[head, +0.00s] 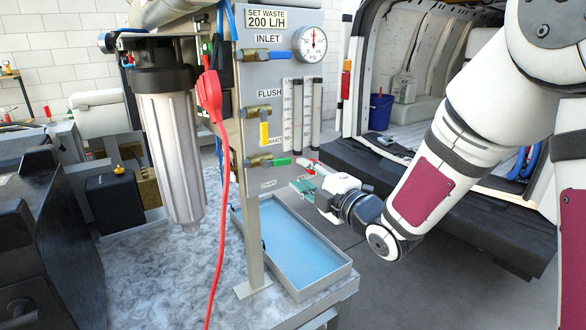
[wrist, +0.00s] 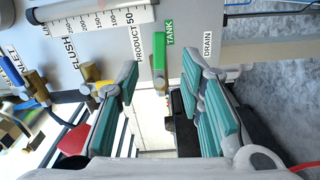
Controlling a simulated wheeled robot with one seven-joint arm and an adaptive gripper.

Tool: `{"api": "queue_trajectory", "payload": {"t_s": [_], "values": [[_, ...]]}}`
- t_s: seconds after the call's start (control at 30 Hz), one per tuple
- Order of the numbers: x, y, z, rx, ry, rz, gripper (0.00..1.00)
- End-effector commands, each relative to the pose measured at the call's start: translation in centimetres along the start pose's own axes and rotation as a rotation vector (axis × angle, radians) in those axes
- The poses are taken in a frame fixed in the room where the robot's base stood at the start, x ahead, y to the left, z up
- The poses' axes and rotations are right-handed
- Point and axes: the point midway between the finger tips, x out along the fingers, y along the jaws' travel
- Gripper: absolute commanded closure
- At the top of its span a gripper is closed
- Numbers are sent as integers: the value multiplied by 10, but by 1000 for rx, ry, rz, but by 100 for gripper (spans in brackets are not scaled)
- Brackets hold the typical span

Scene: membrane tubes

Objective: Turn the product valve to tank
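The product valve shows on the grey panel in the head view as a brass body with a green handle (head: 279,162) pointing right. In the wrist view the green handle (wrist: 160,50) lies beside the green TANK label (wrist: 170,32), with the DRAIN label (wrist: 207,45) farther right. My gripper (head: 306,180) is just right of and slightly below the handle in the head view. In the wrist view my gripper (wrist: 162,92) is open, its teal-padded fingers apart on either side of the valve's line. Nothing is held. I see no contact with the handle.
The blue-handled inlet valve (head: 262,54) and yellow-handled flush valve (head: 263,120) sit above on the same panel. Clear tubes (head: 302,115) stand beside them. A shallow tray (head: 338,271) lies below. A red cable (head: 222,190) hangs at the left; an open van is behind.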

Motion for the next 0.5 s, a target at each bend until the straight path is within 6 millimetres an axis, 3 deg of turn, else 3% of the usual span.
{"api": "queue_trajectory", "payload": {"t_s": [0.2,0.5], "values": [[-34,0,1,-1,-2,0,65],[-44,0,0,0,1,0,65]]}}
